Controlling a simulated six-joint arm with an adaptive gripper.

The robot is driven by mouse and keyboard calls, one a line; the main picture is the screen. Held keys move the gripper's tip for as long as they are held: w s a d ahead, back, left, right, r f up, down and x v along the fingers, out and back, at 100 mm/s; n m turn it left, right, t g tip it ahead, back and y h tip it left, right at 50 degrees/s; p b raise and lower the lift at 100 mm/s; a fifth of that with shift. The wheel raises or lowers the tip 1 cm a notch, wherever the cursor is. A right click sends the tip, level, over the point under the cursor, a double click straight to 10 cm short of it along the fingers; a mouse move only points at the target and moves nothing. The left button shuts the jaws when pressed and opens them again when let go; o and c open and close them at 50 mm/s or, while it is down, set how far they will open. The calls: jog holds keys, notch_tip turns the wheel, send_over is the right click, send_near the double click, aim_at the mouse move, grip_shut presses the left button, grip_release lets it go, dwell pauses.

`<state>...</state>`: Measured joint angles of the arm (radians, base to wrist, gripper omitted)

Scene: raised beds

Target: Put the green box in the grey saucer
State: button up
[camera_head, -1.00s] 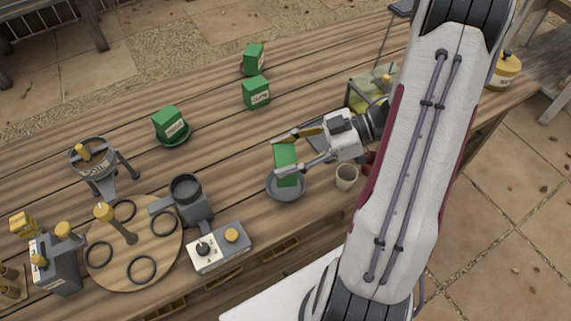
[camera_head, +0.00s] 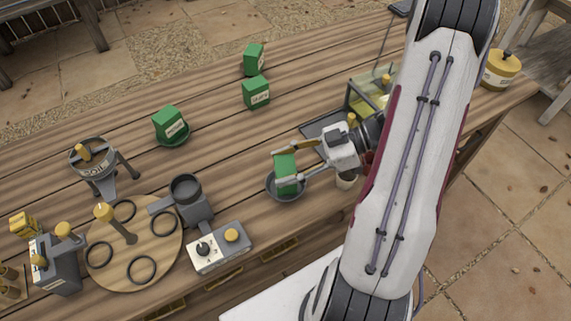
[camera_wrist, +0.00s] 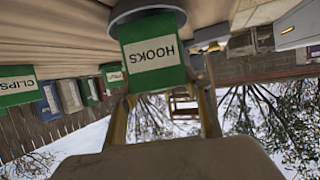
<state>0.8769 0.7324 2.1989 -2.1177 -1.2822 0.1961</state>
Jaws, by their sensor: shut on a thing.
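My gripper (camera_head: 280,168) is shut on a green box (camera_head: 287,172), one finger on each side of it. The box is upright, with its lower end within the outline of the grey saucer (camera_head: 271,190); whether its base touches the saucer is hidden. In the wrist view the box (camera_wrist: 152,52) shows a white label reading HOOKS. The saucer's dark rim (camera_wrist: 122,12) shows right behind it there, in an upside-down picture.
Two more green boxes (camera_head: 256,92) (camera_head: 254,58) stand farther back. A grey scoop-like cup (camera_head: 187,190) and a switch box (camera_head: 220,247) are left of the saucer.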

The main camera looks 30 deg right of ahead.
jog(key=shift+f, duration=0.3)
jog(key=o, duration=1.2)
jog(key=shift+c, duration=0.2)
jog(key=shift+r, duration=0.1)
jog(key=shift+d+r, duration=0.1)
jog(key=shift+r, duration=0.15)
jog(key=v, duration=1.2)
